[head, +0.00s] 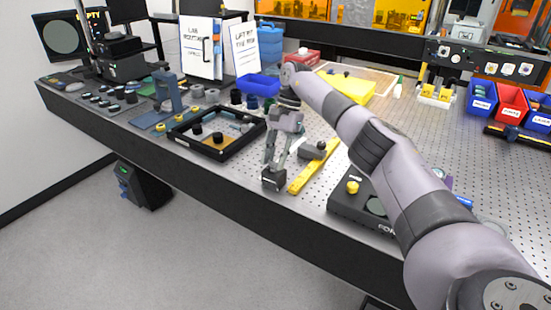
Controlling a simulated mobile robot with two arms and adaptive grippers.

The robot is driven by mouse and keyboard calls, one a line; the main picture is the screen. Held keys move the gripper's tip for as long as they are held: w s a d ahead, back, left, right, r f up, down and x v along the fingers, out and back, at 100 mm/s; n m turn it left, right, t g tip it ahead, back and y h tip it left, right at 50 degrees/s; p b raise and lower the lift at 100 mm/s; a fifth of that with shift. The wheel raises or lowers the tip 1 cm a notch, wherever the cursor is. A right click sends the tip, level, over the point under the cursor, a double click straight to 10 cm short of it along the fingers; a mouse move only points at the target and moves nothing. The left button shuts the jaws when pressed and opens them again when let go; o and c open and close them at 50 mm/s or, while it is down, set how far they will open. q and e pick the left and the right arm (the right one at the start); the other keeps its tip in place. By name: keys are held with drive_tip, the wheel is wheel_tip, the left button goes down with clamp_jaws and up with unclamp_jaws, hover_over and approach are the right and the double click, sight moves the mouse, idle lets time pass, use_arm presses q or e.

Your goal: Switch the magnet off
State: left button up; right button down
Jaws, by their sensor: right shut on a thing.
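My right gripper (274,172) reaches down at the front edge of the optical table (240,190). It is shut on a small dark block (273,181), of which only part shows. I cannot tell whether this block is the magnet or see any switch on it. A grey block with a dark knob (313,151) stands just right of the gripper, beside a yellow bar (314,168); it may be a magnetic base, but its switch position is too small to read. My left gripper is not in view.
A black-framed tray (184,142) with dark knobs lies left of the gripper. A dark instrument with a yellow knob (353,187) stands right, partly behind my arm. Blue and red bins (511,102) stand at the far right. Perforated tabletop is free behind the yellow bar.

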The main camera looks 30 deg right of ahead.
drive_tip(key=shift+r+n, duration=0.1)
drive_tip(key=shift+n, duration=0.5)
drive_tip(key=c, duration=1.2)
unclamp_jaws()
drive_tip(key=shift+c, duration=0.2)
wheel_tip(320, 180, up, 10)
drive_tip(key=shift+a, duration=0.1)
